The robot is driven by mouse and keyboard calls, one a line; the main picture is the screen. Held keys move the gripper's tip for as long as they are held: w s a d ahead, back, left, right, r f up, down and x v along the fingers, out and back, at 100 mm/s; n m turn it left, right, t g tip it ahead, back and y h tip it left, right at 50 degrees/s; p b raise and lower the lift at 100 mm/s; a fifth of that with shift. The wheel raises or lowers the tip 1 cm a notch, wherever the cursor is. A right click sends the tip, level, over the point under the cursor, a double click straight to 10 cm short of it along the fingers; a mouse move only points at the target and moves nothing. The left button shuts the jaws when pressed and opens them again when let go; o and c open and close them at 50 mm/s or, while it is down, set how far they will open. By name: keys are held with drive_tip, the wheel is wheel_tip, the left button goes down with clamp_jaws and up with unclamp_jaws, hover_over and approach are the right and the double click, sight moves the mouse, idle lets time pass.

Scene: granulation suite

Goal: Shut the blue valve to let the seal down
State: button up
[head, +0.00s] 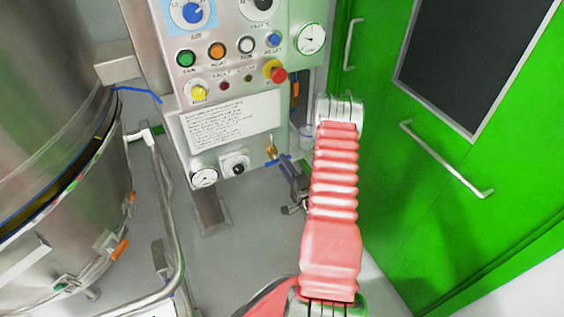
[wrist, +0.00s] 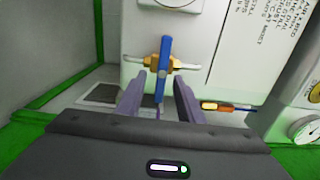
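The blue valve handle (wrist: 165,62) stands in the middle of the wrist view, on a brass valve body (wrist: 150,62) with pale pipe to either side. The handle lies across the pipe line in the picture. My gripper (wrist: 158,88) is open, one finger to each side of the handle's lower part, with gaps visible on both sides. In the head view my gripper (head: 281,165) is at the brass valve (head: 271,147) below the control panel. My arm and gripper partly hide the handle there, and I cannot tell whether the fingers touch it.
The control panel (head: 232,120) has buttons, knobs and gauges above the valve. A steel vessel (head: 50,130) with a tube frame stands left. A green door (head: 400,190) with handles is close on the right. An orange-and-blue fitting (wrist: 222,107) is right of the fingers in the wrist view.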

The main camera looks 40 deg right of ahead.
drive_tip(key=v, duration=1.1)
idle(0.4)
drive_tip(key=s+a+f+n+g+y, duration=0.1)
drive_tip(key=s+f+n+g, duration=0.3)
drive_tip(key=f+g, duration=0.25)
drive_tip(key=s+f+n+g+y, duration=0.2)
drive_tip(key=s+f+n+g, duration=0.25)
drive_tip(key=f, duration=0.35)
drive_tip(key=a+r+n+g, duration=0.3)
drive_tip(key=r, duration=0.8)
drive_tip(key=a+r+n+g, duration=0.3)
drive_tip(key=a+r, duration=0.1)
drive_tip(key=r, duration=0.6)
drive_tip(key=s+a+r+n+t+y, duration=0.1)
drive_tip(key=a+r+n+t, duration=0.4)
drive_tip(key=a+r, duration=2)
wheel_tip(320, 180, up, 5)
drive_tip(key=shift+s+a+f+n+y, duration=0.1)
drive_tip(key=shift+s+a+n+y, duration=0.25)
drive_tip(key=shift+n, duration=0.6)
